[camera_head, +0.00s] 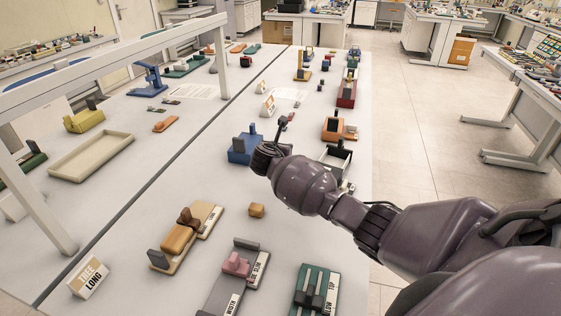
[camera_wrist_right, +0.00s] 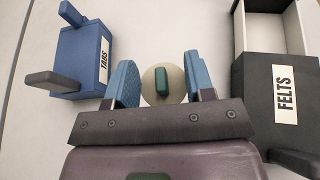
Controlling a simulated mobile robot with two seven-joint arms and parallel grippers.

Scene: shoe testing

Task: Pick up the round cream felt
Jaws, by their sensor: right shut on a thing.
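The round cream felt (camera_wrist_right: 151,95) has a small green block-shaped grip (camera_wrist_right: 162,80) on top. In the right wrist view it lies between the two blue fingers of my right gripper (camera_wrist_right: 164,86), which are shut on it. In the head view my right gripper (camera_head: 277,137) is low over the table, its fingers mostly hidden by the wrist, and the felt cannot be made out there. Whether the felt still touches the table is unclear. My left gripper is not in view.
A black box labelled FELTS (camera_wrist_right: 262,95), with an open pale compartment, stands right of the gripper. A blue box labelled TABS (camera_wrist_right: 82,60) stands left. On the white table (camera_head: 300,205), a tan block (camera_head: 257,210) and wooden fixtures (camera_head: 180,238) sit nearer the front.

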